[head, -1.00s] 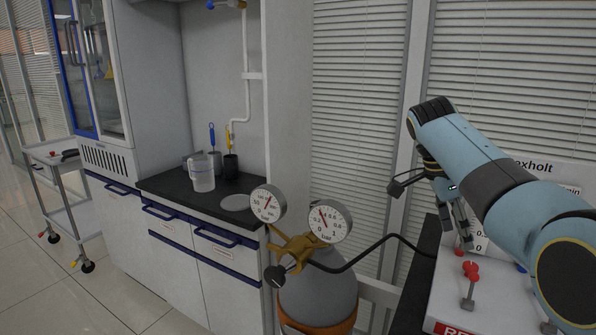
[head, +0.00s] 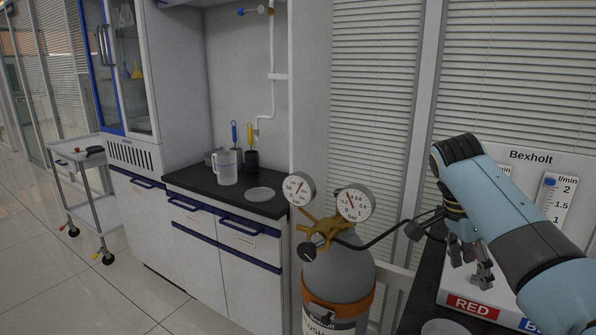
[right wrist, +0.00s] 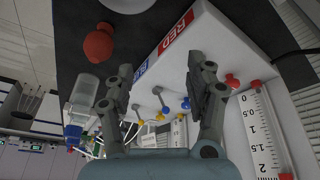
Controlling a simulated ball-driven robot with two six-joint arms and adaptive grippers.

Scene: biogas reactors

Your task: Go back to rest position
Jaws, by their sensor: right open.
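My right gripper (head: 468,268) hangs at the right of the head view, in front of the white Bexholt panel (head: 480,305). In the right wrist view its two fingers (right wrist: 160,95) are spread apart with nothing between them. The panel's red and blue labels and its red, blue and yellow valve knobs (right wrist: 185,103) show beyond the fingers. My left gripper is in neither view.
A grey gas cylinder (head: 338,270) with two round gauges (head: 355,203) and a black hose stands left of my right arm. A dark counter (head: 205,185) holds a clear jug (head: 226,167). A trolley (head: 85,180) stands far left. The tiled floor at lower left is clear.

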